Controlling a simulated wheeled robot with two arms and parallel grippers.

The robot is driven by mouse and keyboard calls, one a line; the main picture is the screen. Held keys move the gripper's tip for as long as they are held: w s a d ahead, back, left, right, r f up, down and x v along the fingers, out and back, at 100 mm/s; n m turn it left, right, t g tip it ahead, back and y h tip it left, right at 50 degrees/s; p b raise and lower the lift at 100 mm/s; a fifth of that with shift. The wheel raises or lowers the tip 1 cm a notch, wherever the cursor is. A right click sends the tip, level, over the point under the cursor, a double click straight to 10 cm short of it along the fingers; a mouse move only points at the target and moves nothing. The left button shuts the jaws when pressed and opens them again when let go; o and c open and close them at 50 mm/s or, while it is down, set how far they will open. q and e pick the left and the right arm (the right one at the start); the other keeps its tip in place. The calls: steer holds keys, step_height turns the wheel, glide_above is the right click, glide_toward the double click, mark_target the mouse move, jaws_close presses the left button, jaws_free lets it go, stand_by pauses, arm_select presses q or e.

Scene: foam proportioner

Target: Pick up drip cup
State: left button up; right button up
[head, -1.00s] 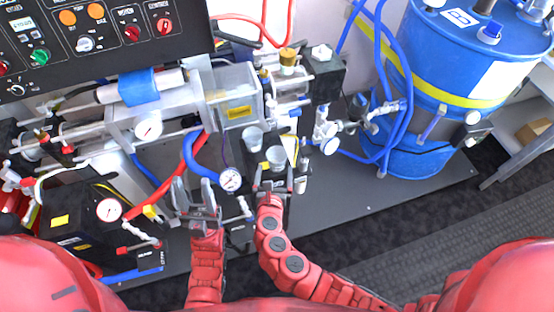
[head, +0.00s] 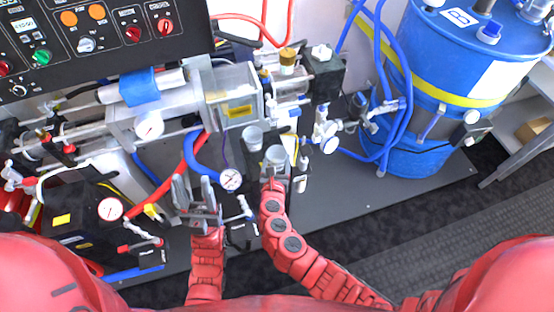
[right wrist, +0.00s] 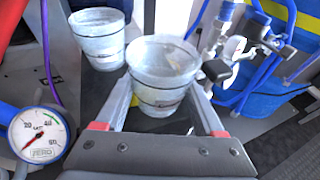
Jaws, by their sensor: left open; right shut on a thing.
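Two translucent grey cups show. The nearer drip cup (head: 276,153) stands upright between the fingers of my right gripper (head: 275,169). In the right wrist view this cup (right wrist: 163,68) fills the space between the two fingers, which are shut on its sides. I cannot tell if its base touches anything. The other cup (head: 253,137) is just behind and to the left, and it also shows in the right wrist view (right wrist: 99,40), free of the gripper. My left gripper (head: 194,184) is open and empty, to the left of the cups.
A round gauge (head: 231,179) is close to the left of my right gripper. Valves (head: 326,133) and a blue drum (head: 440,90) with blue hoses are to the right. The clear-walled box (head: 238,95) is behind the cups. Dark deck (head: 370,190) lies free at the right.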

steer(key=shift+c, duration=0.6)
